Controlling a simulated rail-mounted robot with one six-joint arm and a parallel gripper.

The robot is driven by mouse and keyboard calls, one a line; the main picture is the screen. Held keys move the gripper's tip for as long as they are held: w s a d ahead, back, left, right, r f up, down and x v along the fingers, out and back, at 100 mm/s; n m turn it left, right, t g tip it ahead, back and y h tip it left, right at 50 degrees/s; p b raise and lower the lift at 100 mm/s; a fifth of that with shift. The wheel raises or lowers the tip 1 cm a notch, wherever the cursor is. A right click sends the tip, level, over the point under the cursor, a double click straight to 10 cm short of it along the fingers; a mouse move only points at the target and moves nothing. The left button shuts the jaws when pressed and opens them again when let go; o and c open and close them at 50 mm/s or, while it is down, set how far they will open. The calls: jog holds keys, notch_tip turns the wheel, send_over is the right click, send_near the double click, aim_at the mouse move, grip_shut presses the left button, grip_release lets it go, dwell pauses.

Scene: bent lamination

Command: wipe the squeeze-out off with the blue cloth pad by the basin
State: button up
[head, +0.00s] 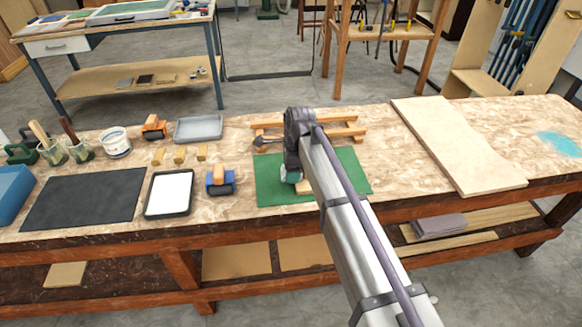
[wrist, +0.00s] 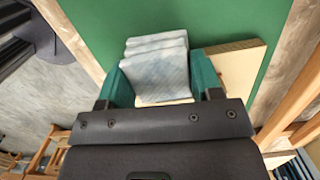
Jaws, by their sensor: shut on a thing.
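My gripper (wrist: 162,82) is shut on a pale blue-grey folded pad (wrist: 155,60), which looks like the cloth pad; its layers show between the two teal fingers. In the head view my gripper (head: 292,178) is over the green mat (head: 345,172), mostly hidden by my arm. A pale wooden piece (wrist: 235,68) lies on the mat beside and partly under the pad; a bit of it (head: 304,187) shows in the head view. I cannot tell whether the pad touches it. No squeeze-out can be made out. The grey basin (head: 198,129) stands left of the mat.
A blue block with a wooden handle (head: 220,181), a white-filled tray (head: 169,193) and a black mat (head: 85,199) lie to the left. Wooden bars (head: 340,131) lie behind my gripper. A pale board (head: 458,146) lies right. Bench between mat and board is clear.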

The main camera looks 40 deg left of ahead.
jog(key=shift+f+b, duration=0.3)
jog(key=shift+b, duration=0.05)
dwell(0.3)
jog(key=shift+w+a+r, duration=0.1)
jog(key=shift+w+a, duration=0.5)
jog(key=shift+w+a, duration=0.6)
jog(key=shift+w+a, duration=0.55)
